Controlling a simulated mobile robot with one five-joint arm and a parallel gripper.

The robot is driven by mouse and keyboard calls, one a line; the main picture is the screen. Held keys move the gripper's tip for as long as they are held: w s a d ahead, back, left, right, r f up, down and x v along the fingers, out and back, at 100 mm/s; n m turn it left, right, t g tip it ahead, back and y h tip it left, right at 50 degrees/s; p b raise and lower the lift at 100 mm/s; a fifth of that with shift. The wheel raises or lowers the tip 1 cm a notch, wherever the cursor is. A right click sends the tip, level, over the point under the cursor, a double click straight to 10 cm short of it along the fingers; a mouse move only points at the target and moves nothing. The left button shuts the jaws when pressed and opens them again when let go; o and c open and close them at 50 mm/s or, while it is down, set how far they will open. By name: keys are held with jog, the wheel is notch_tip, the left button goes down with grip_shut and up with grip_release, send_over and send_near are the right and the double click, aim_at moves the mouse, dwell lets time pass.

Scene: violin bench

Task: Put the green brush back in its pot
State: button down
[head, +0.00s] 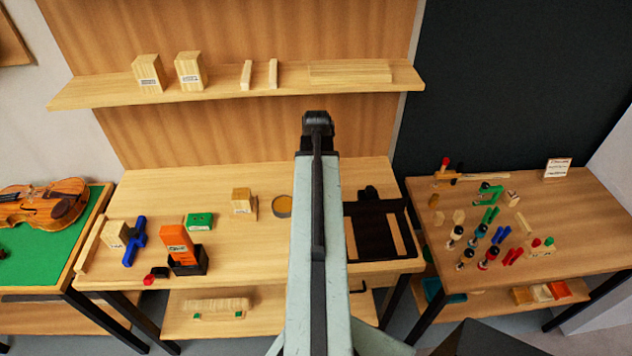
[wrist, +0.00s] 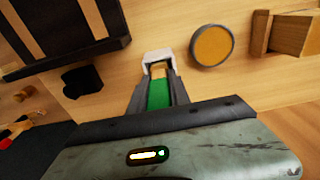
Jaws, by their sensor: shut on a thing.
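In the wrist view my gripper (wrist: 158,85) is shut on a green piece, which I take to be the green brush (wrist: 159,95). A tan part and a pale, whitish end show beyond the green, at the fingertips. A round grey-rimmed pot (wrist: 212,45) with an amber inside stands to the right of the fingers, apart from them. The same pot (head: 282,205) shows in the head view on the middle bench, just left of my arm. In the head view my gripper (head: 317,125) is seen from behind, and what it holds is hidden.
A dark tray (head: 380,230) lies right of my arm on the middle bench (head: 340,180). A wooden block (head: 242,200) stands left of the pot. An orange box (head: 177,243) is further left. A shelf (head: 220,90) crosses behind. The right bench (head: 590,215) is crowded with tools.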

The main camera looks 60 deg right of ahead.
jog(key=shift+f+b, duration=1)
jog(key=shift+f, duration=0.1)
jog(key=c, duration=1.1)
grip_release()
jog(key=shift+c, duration=0.2)
jog(key=r+p, duration=0.8)
jog(key=shift+s+a, duration=0.15)
jog(key=shift+a, duration=0.1)
jog(key=shift+f, duration=0.1)
